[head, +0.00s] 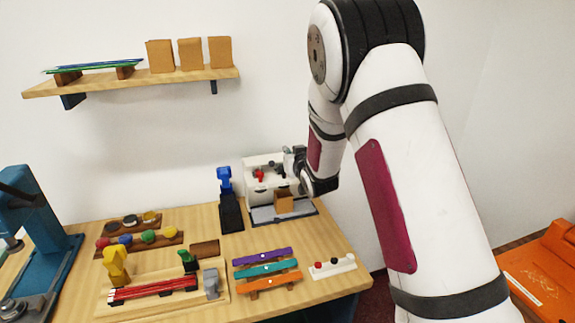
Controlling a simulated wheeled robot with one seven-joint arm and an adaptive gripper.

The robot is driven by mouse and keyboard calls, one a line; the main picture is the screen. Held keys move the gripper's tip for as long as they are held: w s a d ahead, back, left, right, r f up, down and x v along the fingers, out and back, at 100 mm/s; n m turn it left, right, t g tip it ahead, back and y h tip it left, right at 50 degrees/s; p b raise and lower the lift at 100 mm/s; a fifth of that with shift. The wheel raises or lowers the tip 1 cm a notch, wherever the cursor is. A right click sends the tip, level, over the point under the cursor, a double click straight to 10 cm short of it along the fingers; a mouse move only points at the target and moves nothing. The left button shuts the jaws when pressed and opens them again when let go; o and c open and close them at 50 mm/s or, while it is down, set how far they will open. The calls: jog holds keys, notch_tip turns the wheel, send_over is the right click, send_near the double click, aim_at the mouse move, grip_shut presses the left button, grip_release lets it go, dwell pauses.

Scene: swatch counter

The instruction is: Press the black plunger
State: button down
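A white machine (256,163) stands at the back of the wooden counter. Small dark parts and a red knob (260,175) show on its front; I cannot tell whether one is the black plunger. A white strip (343,268) at the counter's right front bears small knobs, one red (318,266) and one black (334,262). My gripper (294,163) is at the right side of the white machine, far behind the strip. It is small in view and partly hidden by my wrist. I cannot tell whether its fingers are open, or whether it touches the machine.
A brown block (284,202) sits on a grey base (263,216) before the machine. A blue-handled black device (229,195) stands left of it. Purple, teal and orange bars (267,268) lie in front. A wooden shelf (150,80) hangs above. An orange object (545,275) is at right.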

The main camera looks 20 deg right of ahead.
jog(key=shift+w+f+p, duration=0.15)
jog(key=shift+w+f, duration=0.15)
jog(key=shift+f, duration=0.45)
jog(key=shift+w+f+p, duration=0.1)
jog(key=shift+w+f, duration=0.2)
jog(key=shift+f, duration=0.4)
jog(key=shift+w+f+p, duration=0.15)
jog(key=shift+w+f, duration=0.15)
jog(key=shift+f, duration=0.45)
